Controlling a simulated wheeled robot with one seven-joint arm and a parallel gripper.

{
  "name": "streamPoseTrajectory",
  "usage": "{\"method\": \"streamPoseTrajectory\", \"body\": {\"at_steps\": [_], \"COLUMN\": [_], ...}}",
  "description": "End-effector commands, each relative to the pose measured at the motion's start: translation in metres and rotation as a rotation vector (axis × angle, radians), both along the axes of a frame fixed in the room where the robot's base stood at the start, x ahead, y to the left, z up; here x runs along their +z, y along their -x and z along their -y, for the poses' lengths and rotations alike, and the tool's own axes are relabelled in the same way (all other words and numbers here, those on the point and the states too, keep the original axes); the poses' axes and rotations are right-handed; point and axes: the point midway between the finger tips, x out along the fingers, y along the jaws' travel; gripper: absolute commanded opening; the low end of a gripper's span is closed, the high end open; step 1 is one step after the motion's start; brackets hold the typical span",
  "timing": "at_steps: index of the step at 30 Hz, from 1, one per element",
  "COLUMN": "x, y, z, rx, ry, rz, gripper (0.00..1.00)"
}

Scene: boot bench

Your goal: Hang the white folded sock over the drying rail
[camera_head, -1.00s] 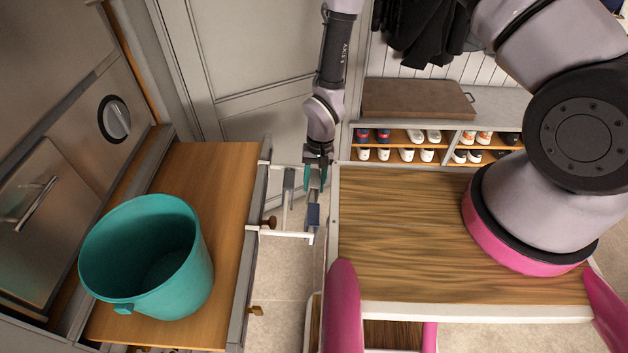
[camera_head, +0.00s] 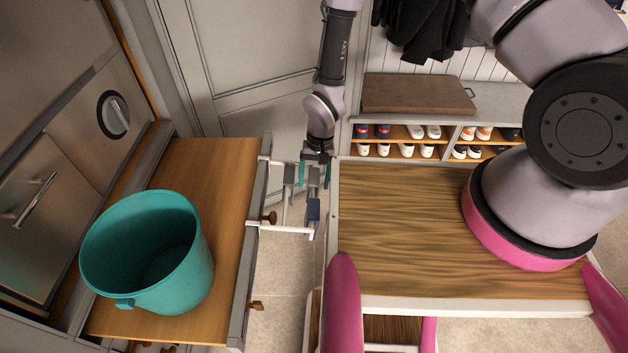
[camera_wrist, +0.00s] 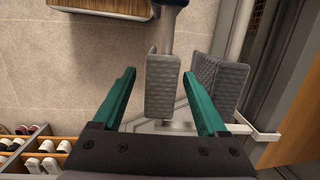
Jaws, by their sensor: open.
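The drying rail (camera_head: 286,230) is a white-bracketed frame with thin bars on the front of the drawer unit. My gripper (camera_head: 314,176) is open at the rail. In the wrist view its two green fingers (camera_wrist: 159,73) stand apart on either side of a pale grey, textured folded sock (camera_wrist: 160,88), with gaps visible. This sock lies over a bar (camera_wrist: 165,42), its sides hanging down. A similar grey folded piece (camera_wrist: 218,82) hangs over the neighbouring bar, also seen in the head view (camera_head: 289,175). Neither looks pure white; the one between my fingers fits the task's sock best.
A dark blue folded piece (camera_head: 313,210) hangs on the outer bar, nearer the front bracket. A teal bucket (camera_head: 150,255) stands on the wooden surface at left. Shoe shelves (camera_head: 400,142) and a door stand behind.

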Motion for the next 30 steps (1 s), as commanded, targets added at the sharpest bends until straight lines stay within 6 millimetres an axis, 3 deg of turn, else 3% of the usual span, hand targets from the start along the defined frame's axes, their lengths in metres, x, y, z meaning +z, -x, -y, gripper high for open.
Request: {"method": "streamPoseTrajectory", "body": {"at_steps": [16, 21, 30], "x": [0.092, 0.102, 0.103], "y": [-0.017, -0.018, -0.018], "z": [0.009, 0.01, 0.01], "rx": [-0.002, 0.0, 0.0], "ry": [-0.002, 0.0, 0.0], "rz": [0.003, 0.001, 0.0], "gripper": [0.76, 0.76, 0.76]}}
